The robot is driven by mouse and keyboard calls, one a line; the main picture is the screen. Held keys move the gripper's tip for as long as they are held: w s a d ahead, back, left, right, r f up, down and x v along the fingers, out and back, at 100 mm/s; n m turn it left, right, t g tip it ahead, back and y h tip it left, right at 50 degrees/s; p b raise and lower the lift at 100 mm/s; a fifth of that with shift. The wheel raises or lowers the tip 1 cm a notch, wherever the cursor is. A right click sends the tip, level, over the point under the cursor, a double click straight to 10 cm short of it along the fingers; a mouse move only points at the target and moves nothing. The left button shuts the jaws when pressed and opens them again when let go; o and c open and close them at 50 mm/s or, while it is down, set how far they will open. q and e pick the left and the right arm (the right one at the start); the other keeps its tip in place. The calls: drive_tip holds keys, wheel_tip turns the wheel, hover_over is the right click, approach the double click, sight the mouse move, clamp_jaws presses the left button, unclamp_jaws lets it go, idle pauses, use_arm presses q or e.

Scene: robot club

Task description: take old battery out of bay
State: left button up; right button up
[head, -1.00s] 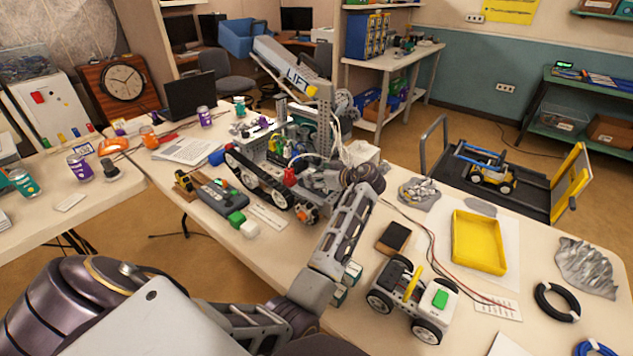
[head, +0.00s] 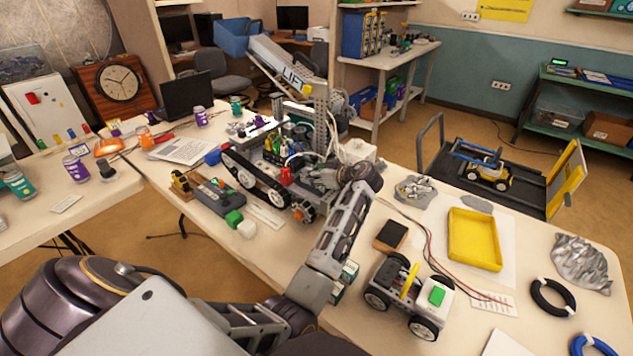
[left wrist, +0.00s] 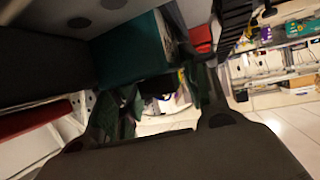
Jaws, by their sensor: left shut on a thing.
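The tracked robot (head: 262,180) stands on the table with grey beams, wires and a dark teal block (head: 303,128) on top. My left gripper (head: 318,178) reaches in over its near right end, by the grey frame. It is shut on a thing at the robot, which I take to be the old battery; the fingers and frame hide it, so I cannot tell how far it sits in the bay. In the left wrist view the dark fingers (left wrist: 160,115) are close to a teal block (left wrist: 130,50) and red parts.
A small white wheeled car (head: 408,297), a dark block (head: 391,235) and a yellow tray (head: 475,240) stand right of my arm. A remote (head: 218,195) lies left of the robot. A grey LIFT ramp (head: 283,66) rises behind.

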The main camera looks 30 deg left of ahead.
use_arm(q)
drive_tip(key=shift+r, duration=0.2)
use_arm(e)
drive_tip(key=shift+w, duration=0.1)
use_arm(q)
drive_tip(key=shift+w+r, duration=0.1)
drive_tip(key=shift+r, duration=0.1)
wheel_tip(320, 180, up, 8)
drive_tip(key=shift+r, duration=0.15)
clamp_jaws()
drive_tip(key=shift+r, duration=0.5)
use_arm(e)
drive_tip(key=shift+s+d, duration=0.1)
drive_tip(key=shift+s, duration=0.35)
drive_tip(key=shift+w, duration=0.1)
